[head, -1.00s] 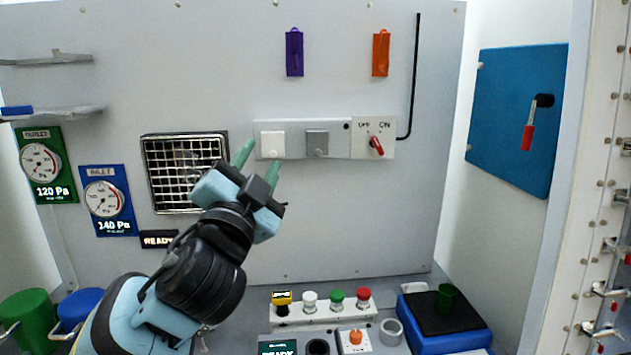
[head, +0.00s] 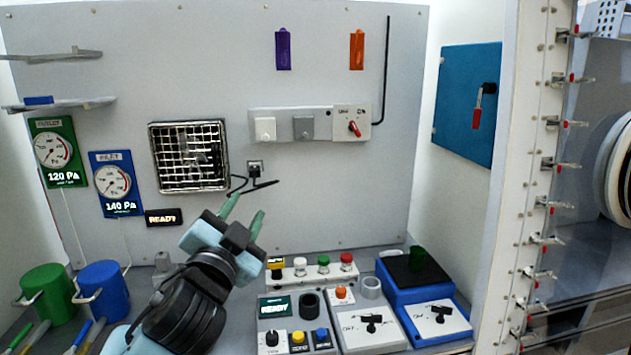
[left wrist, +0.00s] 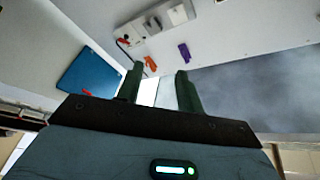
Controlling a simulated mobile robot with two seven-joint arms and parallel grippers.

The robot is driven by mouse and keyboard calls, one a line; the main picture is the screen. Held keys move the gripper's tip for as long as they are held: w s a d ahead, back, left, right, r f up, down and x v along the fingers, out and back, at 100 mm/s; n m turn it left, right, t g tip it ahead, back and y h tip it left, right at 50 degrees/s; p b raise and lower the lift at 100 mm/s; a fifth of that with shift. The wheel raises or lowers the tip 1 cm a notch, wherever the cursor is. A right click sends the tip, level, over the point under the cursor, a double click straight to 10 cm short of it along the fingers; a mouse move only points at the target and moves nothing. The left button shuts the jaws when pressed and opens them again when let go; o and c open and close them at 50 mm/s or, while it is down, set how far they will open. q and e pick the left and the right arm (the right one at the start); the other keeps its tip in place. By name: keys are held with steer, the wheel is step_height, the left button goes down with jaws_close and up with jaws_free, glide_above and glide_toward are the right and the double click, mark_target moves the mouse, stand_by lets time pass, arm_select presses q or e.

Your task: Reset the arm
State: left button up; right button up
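My left gripper (head: 242,214) is in front of the back panel, below the fan grille and the black plug, with its green fingers pointing up. The fingers stand apart with nothing between them. In the left wrist view the same gripper (left wrist: 157,88) shows two dark green fingers with a clear gap, and the panel and ceiling area behind. It appears clear of the panel, though the exact distance cannot be told. My right gripper is in neither view.
A fan grille (head: 190,157), a switch strip (head: 284,126) and a red-handled rotary switch (head: 353,128) are on the panel. Buttons (head: 312,269) and a blue box (head: 424,295) stand right of my arm. Green (head: 47,296) and blue (head: 103,291) canisters stand left.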

arm_select(q)
steer(key=s+a+f+n+g, duration=0.1)
steer(key=s+f+g, duration=0.15)
steer(key=f, duration=0.75)
steer(key=s+a+f+n+g, duration=0.1)
steer(key=s+f+n, duration=0.15)
steer(key=f, duration=0.75)
steer(key=s+a+f+g, duration=0.1)
steer(key=s+f+g, duration=0.15)
steer(key=f, duration=0.85)
steer(key=s+a+f+n+g+y, duration=0.1)
steer(key=s+a+f+n+g, duration=0.1)
steer(key=s+f, duration=0.8)
steer(key=s+a+f+n+g, duration=0.2)
steer(key=s+a+f+n, duration=0.1)
steer(key=s+f, duration=0.8)
steer(key=s+a, duration=0.1)
steer(key=s, duration=0.3)
steer(key=shift+s+f+g+y, duration=0.2)
steer(key=shift+f+g+y, duration=0.1)
steer(key=shift+y, duration=0.1)
steer(key=shift+c, duration=0.6)
